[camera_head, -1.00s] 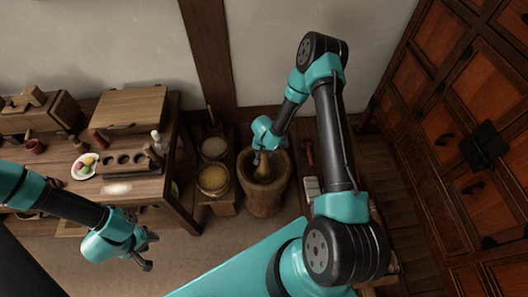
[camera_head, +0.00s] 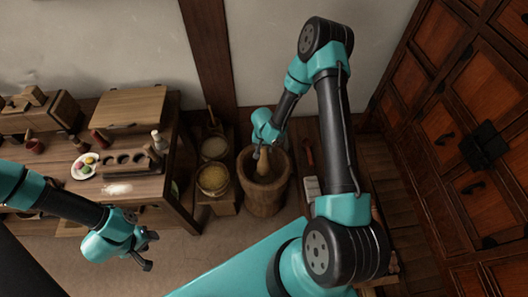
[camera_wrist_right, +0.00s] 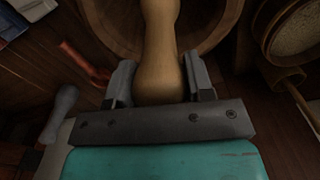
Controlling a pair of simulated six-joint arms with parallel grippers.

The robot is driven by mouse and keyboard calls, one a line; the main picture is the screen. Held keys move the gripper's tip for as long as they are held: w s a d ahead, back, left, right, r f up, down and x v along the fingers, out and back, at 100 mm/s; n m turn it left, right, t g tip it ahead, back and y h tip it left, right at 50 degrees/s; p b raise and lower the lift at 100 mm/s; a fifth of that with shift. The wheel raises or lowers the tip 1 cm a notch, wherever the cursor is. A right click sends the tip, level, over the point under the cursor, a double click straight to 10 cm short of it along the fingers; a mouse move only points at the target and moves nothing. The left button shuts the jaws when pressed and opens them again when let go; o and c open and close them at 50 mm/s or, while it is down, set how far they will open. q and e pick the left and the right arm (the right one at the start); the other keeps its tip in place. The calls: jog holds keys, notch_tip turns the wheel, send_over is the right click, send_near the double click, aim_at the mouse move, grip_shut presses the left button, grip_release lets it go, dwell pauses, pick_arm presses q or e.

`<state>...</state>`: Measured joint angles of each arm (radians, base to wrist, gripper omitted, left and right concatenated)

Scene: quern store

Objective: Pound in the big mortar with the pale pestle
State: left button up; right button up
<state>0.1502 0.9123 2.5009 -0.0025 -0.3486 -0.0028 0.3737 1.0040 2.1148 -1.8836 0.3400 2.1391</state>
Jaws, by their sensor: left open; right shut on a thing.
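The big mortar (camera_head: 264,195) is a brown wooden tub on the floor in the middle of the head view. Its rim also shows in the right wrist view (camera_wrist_right: 215,28). The pale pestle (camera_wrist_right: 158,50) stands between the fingers of my right gripper (camera_wrist_right: 160,85), which is shut on it. In the head view the pestle (camera_head: 263,164) reaches down inside the mortar's mouth. Whether its lower end touches the mortar's bottom is hidden. My left gripper (camera_head: 148,250) is open and empty, in front of the table at the lower left.
A wooden table (camera_head: 185,205) at left holds a plate (camera_head: 84,166) of colored items, a holed block and a small bottle (camera_head: 157,140). Grain containers (camera_head: 213,180) stand left of the mortar. A cabinet (camera_head: 450,130) fills the right. The floor in front of the mortar is clear.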

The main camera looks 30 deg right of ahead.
notch_tip(320, 180, up, 3)
jog(key=shift+f, duration=0.15)
jog(key=shift+f, duration=4.05)
jog(key=shift+r, duration=0.1)
notch_tip(320, 180, up, 8)
jog(key=shift+f, duration=0.1)
